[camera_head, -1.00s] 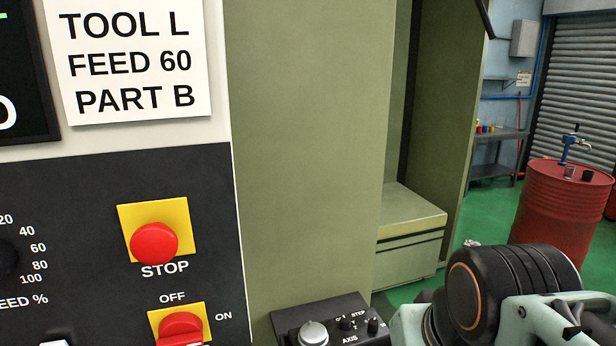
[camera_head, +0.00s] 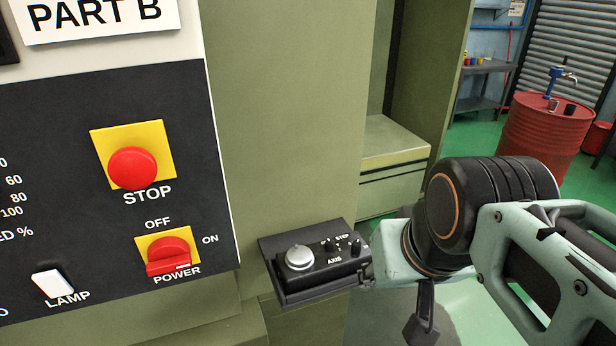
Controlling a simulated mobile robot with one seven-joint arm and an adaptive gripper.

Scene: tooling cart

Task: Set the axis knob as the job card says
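A small dark control box (camera_head: 318,276) labelled AXIS sits on a ledge or holder at the machine's front, low in the middle. A small black knob (camera_head: 331,245), seemingly the axis knob, stands on it near the AXIS label; its pointer is too small to read. A second black knob (camera_head: 356,249) is to its right, near the STEP label. A large silver dial (camera_head: 299,258) is to the left. The job card (camera_head: 95,16) is cut off at the top; only PART B shows. My gripper (camera_head: 422,326) hangs partly in view right of the box, apart from it; its opening is unclear.
The control panel holds a red stop button (camera_head: 132,167), a red power switch (camera_head: 169,252) and a white lamp switch (camera_head: 52,283) left of the box. A red drum (camera_head: 545,135) stands at the back right. Green floor is open beyond my arm.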

